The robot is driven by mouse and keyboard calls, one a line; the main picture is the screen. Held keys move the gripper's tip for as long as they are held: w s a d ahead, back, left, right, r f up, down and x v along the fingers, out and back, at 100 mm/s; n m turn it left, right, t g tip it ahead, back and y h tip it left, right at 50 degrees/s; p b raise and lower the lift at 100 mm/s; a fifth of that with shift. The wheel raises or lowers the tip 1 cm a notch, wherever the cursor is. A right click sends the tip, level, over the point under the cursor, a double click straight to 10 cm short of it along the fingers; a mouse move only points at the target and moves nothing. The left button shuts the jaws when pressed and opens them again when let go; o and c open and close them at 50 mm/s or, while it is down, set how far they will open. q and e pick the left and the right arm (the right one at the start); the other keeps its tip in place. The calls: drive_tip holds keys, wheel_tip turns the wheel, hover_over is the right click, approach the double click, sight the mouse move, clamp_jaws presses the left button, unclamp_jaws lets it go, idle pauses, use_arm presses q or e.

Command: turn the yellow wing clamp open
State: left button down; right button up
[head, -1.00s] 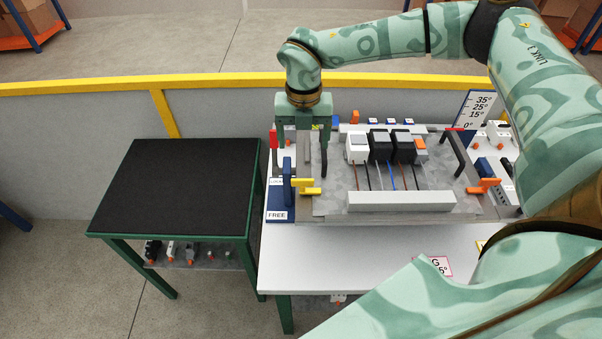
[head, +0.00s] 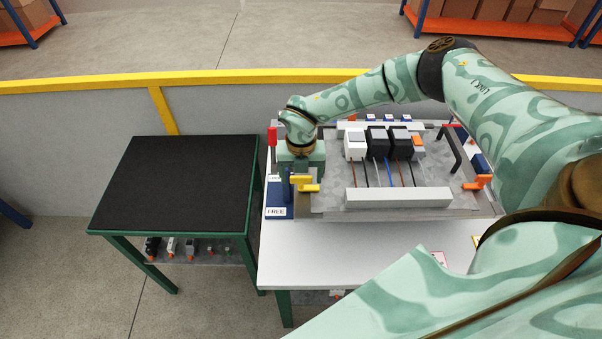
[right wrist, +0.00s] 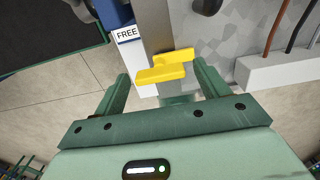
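The yellow wing clamp (head: 305,184) is at the left front corner of the grey plate (head: 330,200), beside a blue post. Its wing lies crosswise. My right gripper (head: 300,168) is just behind and above the clamp in the head view, its fingers largely hidden there. In the right wrist view the open right gripper (right wrist: 161,70) has one finger on each side of the yellow wing clamp (right wrist: 165,68), with gaps visible on both sides. Contact is not visible. A FREE label (head: 276,212) is beside the clamp. My left gripper is not in view.
An orange clamp (head: 478,182) is at the plate's right side. Black and white modules with wires (head: 378,145) stand on the plate behind a light grey duct (head: 398,197). A red-topped post (head: 272,138) stands at the left. The dark-topped table (head: 175,180) is bare on top.

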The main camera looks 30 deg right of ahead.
drive_tip(key=c, duration=0.8)
drive_tip(key=shift+n, duration=0.5)
drive_tip(key=shift+r+n+p, duration=0.1)
drive_tip(key=shift+n+p, duration=0.5)
drive_tip(key=shift+n, duration=0.4)
drive_tip(key=n+p, duration=0.1)
drive_tip(key=n, duration=0.2)
drive_tip(key=shift+n, duration=0.3)
drive_tip(key=n+p, duration=0.1)
drive_tip(key=n, duration=1)
drive_tip(key=shift+w, duration=0.1)
drive_tip(key=shift+n, duration=0.3)
